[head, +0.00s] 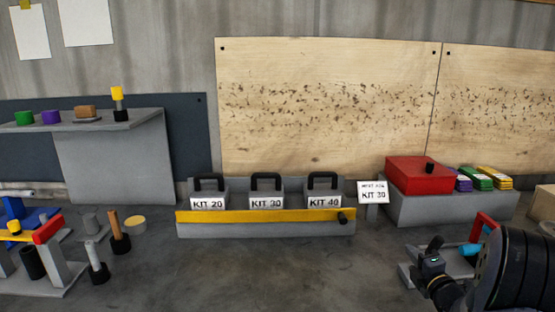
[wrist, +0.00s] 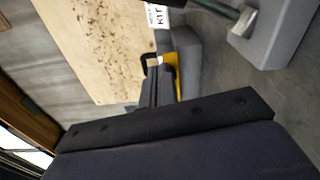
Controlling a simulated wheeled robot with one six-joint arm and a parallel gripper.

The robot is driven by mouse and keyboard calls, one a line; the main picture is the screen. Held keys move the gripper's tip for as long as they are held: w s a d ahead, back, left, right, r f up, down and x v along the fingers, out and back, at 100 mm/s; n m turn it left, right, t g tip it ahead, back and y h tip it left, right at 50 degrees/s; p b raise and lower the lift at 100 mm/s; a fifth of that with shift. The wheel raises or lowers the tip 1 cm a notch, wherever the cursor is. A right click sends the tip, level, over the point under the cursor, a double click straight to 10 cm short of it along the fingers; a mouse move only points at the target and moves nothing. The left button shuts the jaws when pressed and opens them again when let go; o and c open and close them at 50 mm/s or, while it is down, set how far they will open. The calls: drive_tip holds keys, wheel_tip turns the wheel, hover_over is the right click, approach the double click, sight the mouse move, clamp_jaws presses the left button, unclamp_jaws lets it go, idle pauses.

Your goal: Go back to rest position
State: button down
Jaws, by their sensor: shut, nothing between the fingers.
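My gripper (wrist: 157,75) shows in the wrist view with its narrow dark fingers together and nothing between them. Behind the fingertips are part of the grey kit rack with its yellow bar (wrist: 172,78) and a pale board. In the head view my dark arm fills the lower right corner, in front of a grey fixture. The fingertips are hard to make out there. The three kit boxes, KIT 20 (head: 208,203), KIT 30 (head: 266,203) and KIT 40 (head: 324,203), stand upright in the rack, apart from my arm.
A red box (head: 420,174) and coloured stacks (head: 480,178) sit on a grey block at right. A sign (head: 373,192) reads KIT 30. A grey shelf (head: 140,117) and fixtures with loose cylindrical parts (head: 118,240) are at left. The front middle surface is clear.

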drive_tip(key=shift+a+f+n+p, duration=0.25)
drive_tip(key=shift+a+n+p, duration=0.1)
drive_tip(key=shift+a+n, duration=0.3)
drive_tip(key=shift+d, duration=0.2)
